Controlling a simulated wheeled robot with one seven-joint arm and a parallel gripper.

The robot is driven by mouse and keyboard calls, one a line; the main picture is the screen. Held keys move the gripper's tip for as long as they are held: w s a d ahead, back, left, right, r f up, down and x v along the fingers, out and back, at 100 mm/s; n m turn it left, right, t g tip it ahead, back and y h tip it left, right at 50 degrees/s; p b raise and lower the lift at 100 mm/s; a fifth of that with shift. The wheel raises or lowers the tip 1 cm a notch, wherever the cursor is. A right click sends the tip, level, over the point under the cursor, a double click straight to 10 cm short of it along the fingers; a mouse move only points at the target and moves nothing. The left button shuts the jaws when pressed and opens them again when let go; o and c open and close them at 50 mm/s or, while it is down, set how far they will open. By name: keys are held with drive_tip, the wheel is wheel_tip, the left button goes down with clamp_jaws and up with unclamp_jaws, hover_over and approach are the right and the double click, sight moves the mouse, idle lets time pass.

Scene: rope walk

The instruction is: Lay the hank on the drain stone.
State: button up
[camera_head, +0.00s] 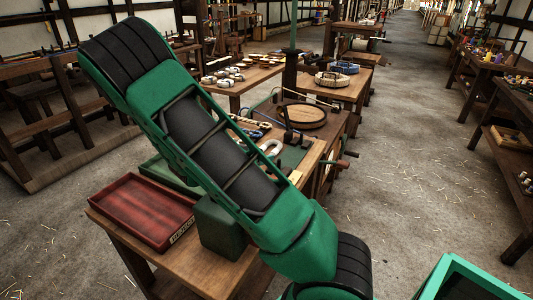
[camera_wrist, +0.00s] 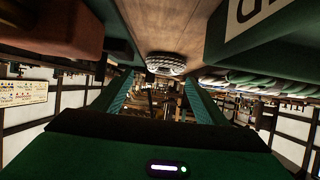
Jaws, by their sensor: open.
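In the wrist view, which looks upside down, a pale grey coiled hank (camera_wrist: 165,63) lies on the brown wooden bench top. My gripper (camera_wrist: 157,88) has its two teal fingers spread, with nothing held between them. The hank is beyond the fingertips, roughly in line with the gap. Whether the fingers touch it, I cannot tell. In the head view my green arm crosses the bench and hides much of it; I cannot make out my fingers there. I cannot identify the drain stone for certain in either view.
A red tray (camera_head: 142,207) with a label stands at the bench's near left corner. A dark green tray (camera_head: 172,172) is behind it. In the wrist view a dark green walled thing with a white label (camera_wrist: 262,14) is close on the right. The floor (camera_head: 410,200) to the right is clear.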

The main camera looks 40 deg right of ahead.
sight(266, 149)
drive_tip(key=shift+w+a+r+t, duration=0.3)
drive_tip(key=shift+a+r, duration=0.4)
drive_tip(key=shift+r, duration=0.1)
drive_tip(key=x, duration=1)
drive_tip(key=shift+d+f, duration=0.2)
drive_tip(key=shift+d, duration=0.2)
drive_tip(key=c, duration=0.8)
drive_tip(key=shift+c, duration=0.2)
